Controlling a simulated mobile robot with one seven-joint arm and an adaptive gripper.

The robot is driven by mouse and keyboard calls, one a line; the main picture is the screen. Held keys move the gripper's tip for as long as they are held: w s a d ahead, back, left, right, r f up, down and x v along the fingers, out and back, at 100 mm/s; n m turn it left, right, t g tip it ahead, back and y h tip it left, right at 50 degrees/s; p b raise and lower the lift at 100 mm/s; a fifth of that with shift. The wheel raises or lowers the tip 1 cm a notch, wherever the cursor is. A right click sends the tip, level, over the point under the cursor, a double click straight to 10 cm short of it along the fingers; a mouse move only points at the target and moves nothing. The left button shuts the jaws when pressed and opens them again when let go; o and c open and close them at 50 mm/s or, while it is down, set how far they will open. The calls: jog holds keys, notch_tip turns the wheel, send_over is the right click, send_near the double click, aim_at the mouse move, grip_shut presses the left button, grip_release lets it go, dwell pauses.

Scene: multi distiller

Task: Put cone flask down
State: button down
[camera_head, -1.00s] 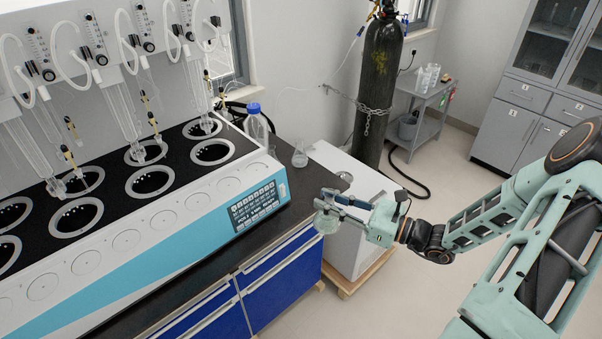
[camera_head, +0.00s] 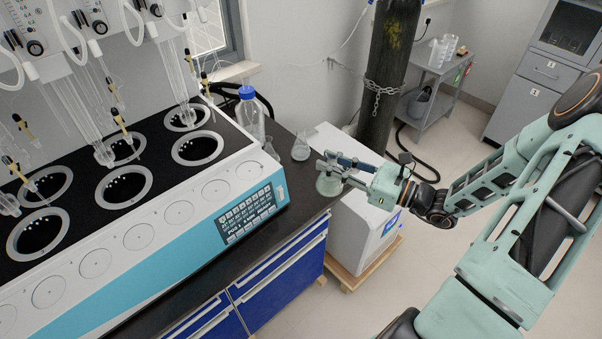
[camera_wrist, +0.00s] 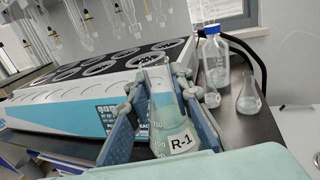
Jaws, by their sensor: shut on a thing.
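The cone flask (camera_head: 328,185) is held in my gripper (camera_head: 334,166) near the right end of the dark bench top (camera_head: 295,208). In the wrist view the flask (camera_wrist: 172,128) is upright between the two blue fingers of my gripper (camera_wrist: 163,98). It has a white label reading R-1 and greenish-blue contents. In the head view its base looks at the bench edge; I cannot tell whether it touches the top. The gripper covers part of its neck.
The distiller (camera_head: 160,215) fills the left of the bench. A blue-capped bottle (camera_head: 250,115) and a second conical flask (camera_head: 301,149) stand behind the held flask. A white box (camera_head: 355,225) stands beside the bench, with a dark gas cylinder (camera_head: 385,80) beyond.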

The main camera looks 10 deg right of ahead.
jog(key=f+b, duration=0.2)
jog(key=b, duration=0.1)
jog(key=shift+w+a, duration=0.1)
jog(key=shift+w, duration=0.15)
jog(key=f+b, duration=0.1)
jog(key=b, duration=0.1)
jog(key=shift+m+t+h+b, duration=0.3)
jog(key=shift+t+b, duration=0.1)
jog(key=b, duration=0.2)
jog(key=t+b, duration=0.1)
jog(key=b, duration=0.1)
jog(key=shift+s+f+m+h, duration=0.2)
jog(key=shift+f+m+h, duration=0.1)
jog(key=shift+m+h, duration=0.1)
jog(key=b, duration=0.2)
jog(key=m+t+h+b, duration=0.1)
jog(key=b, duration=0.1)
jog(key=shift+s, duration=0.25)
jog(key=r+m+t+h+b, duration=0.1)
jog(key=b, duration=0.3)
jog(key=shift+s, duration=0.35)
jog(key=shift+w+d+f+b, duration=0.2)
jog(key=shift+w+f+b, duration=0.55)
jog(key=shift+w+f, duration=2.6)
jog(key=shift+w+d+f+b, duration=0.2)
jog(key=shift+w+f+b, duration=0.5)
jog(key=shift+w+f, duration=2.65)
jog(key=shift+w+r, duration=0.2)
jog(key=shift+w, duration=0.05)
